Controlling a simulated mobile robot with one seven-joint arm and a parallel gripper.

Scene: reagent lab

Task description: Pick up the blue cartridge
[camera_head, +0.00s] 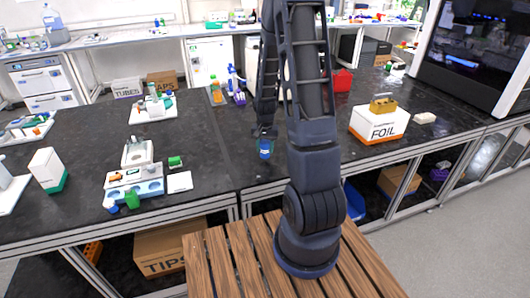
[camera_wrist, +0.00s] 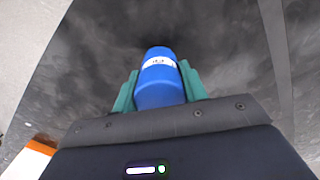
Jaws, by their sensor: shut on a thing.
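The blue cartridge (camera_wrist: 160,85) is a short blue cylinder with a white label band, between the two green fingers of my gripper (camera_wrist: 158,88) in the wrist view. The fingers touch it on both sides, so the gripper is shut on it. In the head view the blue cartridge (camera_head: 265,148) shows at the lower end of my arm, over the dark bench top. My gripper (camera_head: 264,137) is small and dark there, partly hidden by my arm. I cannot tell whether the cartridge touches the bench.
A white and orange FOIL box (camera_head: 377,127) stands to the right. A white and blue rack (camera_head: 135,188) and a small green block (camera_head: 175,162) are to the left. A red bin (camera_head: 342,80) stands behind my arm. The dark bench (camera_head: 222,150) is clear just left of the gripper.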

